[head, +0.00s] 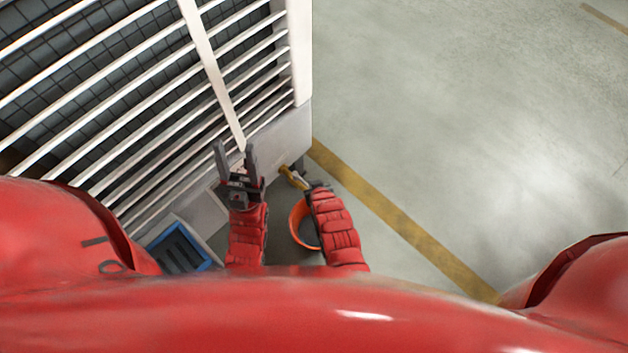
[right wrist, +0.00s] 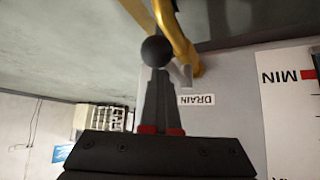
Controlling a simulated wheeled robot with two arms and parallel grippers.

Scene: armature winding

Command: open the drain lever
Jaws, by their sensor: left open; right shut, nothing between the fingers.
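The drain lever ends in a dark ball knob (right wrist: 156,51) in the right wrist view. It is next to a curved yellow pipe (right wrist: 178,35), beside an upside-down DRAIN label (right wrist: 197,100). My right gripper (right wrist: 157,76) is shut, its fingertips right at the knob; whether they touch I cannot tell. Nothing shows between the fingers. In the head view a yellow part of the drain (head: 291,175) shows at the machine's lower corner, with my right gripper (head: 312,187) just beside it, partly hidden by its own arm. My left gripper (head: 235,158) is open and empty in front of the slats.
The white slatted machine (head: 294,50) fills the upper left. An orange bucket (head: 295,222) stands on the floor below the drain, partly behind my right arm. A blue-rimmed tray (head: 205,262) lies at lower left. Floor right of the yellow line (head: 400,225) is clear.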

